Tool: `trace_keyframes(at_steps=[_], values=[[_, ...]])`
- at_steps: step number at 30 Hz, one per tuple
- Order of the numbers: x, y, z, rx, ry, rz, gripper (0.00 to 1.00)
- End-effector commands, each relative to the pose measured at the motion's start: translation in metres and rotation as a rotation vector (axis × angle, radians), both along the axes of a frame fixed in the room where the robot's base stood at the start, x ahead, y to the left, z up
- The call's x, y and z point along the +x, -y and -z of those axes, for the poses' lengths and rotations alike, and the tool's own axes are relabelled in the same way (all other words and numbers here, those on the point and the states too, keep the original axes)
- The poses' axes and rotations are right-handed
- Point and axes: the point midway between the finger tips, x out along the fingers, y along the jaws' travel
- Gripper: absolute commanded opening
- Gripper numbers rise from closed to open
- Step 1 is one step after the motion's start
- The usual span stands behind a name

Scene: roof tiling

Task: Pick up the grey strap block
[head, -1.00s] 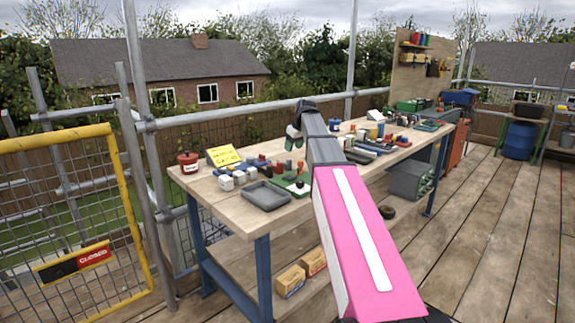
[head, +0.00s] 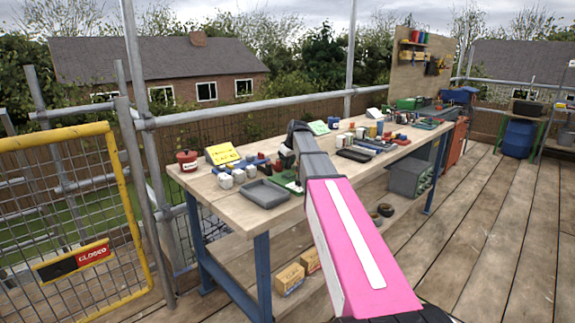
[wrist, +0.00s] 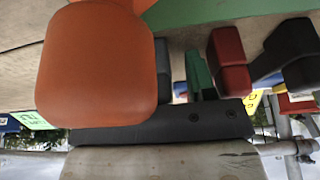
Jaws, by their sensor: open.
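My gripper (head: 287,160) points down over the near part of the workbench, just behind the grey tray and close above the small blocks and the green mat. It is open, with nothing visibly held. In the wrist view, a narrow grey piece (wrist: 163,70) shows beside a large orange shape that covers much of the left; I cannot tell whether it is the grey strap block. In the head view my arm and gripper hide part of this area, and I cannot pick out the strap block for sure.
A grey tray (head: 264,194) lies at the bench's front edge, with white blocks (head: 225,180) to its left. A yellow sign (head: 222,153) and a red pot (head: 187,160) stand at the left end. A dark red block (wrist: 230,60) shows in the wrist view.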

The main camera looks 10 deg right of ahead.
Motion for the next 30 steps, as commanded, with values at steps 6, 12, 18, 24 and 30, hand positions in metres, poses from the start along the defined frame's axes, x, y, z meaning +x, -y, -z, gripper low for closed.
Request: trace_keyframes(at_steps=[6, 12, 18, 24, 30], values=[[0.000, 0.000, -0.001, 0.000, 0.000, 0.000, 0.32], [0.000, 0.000, -0.001, 0.001, 0.001, 0.000, 0.00], [0.000, 0.000, -0.001, 0.001, 0.001, 0.000, 0.00], [0.000, 0.000, -0.008, 0.000, 0.002, -0.001, 0.00], [0.001, 0.000, -0.032, 0.000, 0.002, -0.001, 0.00]])
